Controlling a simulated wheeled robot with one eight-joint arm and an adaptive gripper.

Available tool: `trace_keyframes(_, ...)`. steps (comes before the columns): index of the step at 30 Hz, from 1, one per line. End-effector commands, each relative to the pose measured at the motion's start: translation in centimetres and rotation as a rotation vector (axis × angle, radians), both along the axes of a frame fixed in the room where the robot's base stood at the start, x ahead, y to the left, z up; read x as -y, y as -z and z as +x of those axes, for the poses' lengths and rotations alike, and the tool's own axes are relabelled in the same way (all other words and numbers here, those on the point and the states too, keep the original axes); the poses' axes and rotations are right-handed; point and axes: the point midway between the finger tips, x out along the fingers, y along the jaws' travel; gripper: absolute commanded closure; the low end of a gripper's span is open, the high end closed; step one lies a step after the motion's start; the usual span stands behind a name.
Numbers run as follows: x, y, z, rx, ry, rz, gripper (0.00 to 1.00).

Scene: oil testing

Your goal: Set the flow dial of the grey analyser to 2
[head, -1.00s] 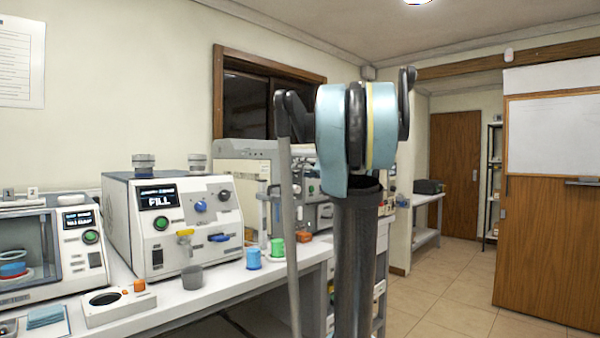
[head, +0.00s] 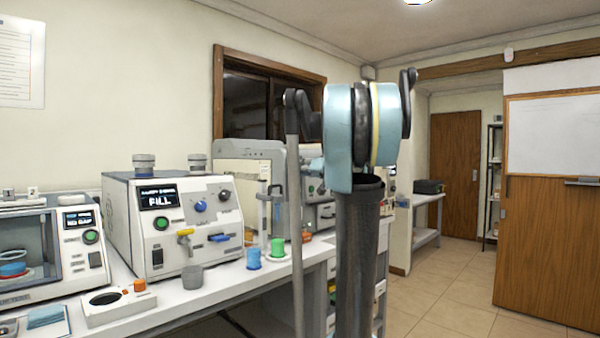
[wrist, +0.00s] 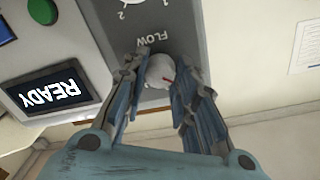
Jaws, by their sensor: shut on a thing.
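In the wrist view, seen upside down, the analyser's dark grey panel (wrist: 188,20) carries a FLOW label (wrist: 153,42). A round pale grey knob (wrist: 160,70) with a small red mark sits beside that label. My gripper (wrist: 162,76) is shut on this knob, one finger on each side. The knob's setting cannot be read. Part of a white dial face (wrist: 133,3) with the numerals 1 and 2 shows at the top edge. The analyser's screen (wrist: 52,92) reads READY. In the head view my gripper is hidden behind my arm.
In the wrist view, a green button (wrist: 42,11) is left of the panel. In the head view, a white machine (head: 130,240) with a FILL screen stands on the white bench (head: 215,285). Blue (head: 253,258) and green (head: 278,246) cups stand nearby. The floor (head: 440,300) at right is clear.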

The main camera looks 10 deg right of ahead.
Motion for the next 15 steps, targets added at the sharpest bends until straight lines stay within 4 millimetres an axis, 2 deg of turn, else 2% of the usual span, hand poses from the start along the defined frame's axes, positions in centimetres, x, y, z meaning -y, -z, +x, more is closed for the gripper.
trace_keyframes(8, 0.12, 0.0, 0.07, -0.051, 0.003, 0.069, 0.98)
trace_keyframes(15, 0.18, 0.0, 0.1, -0.157, 0.004, 0.216, 0.98)
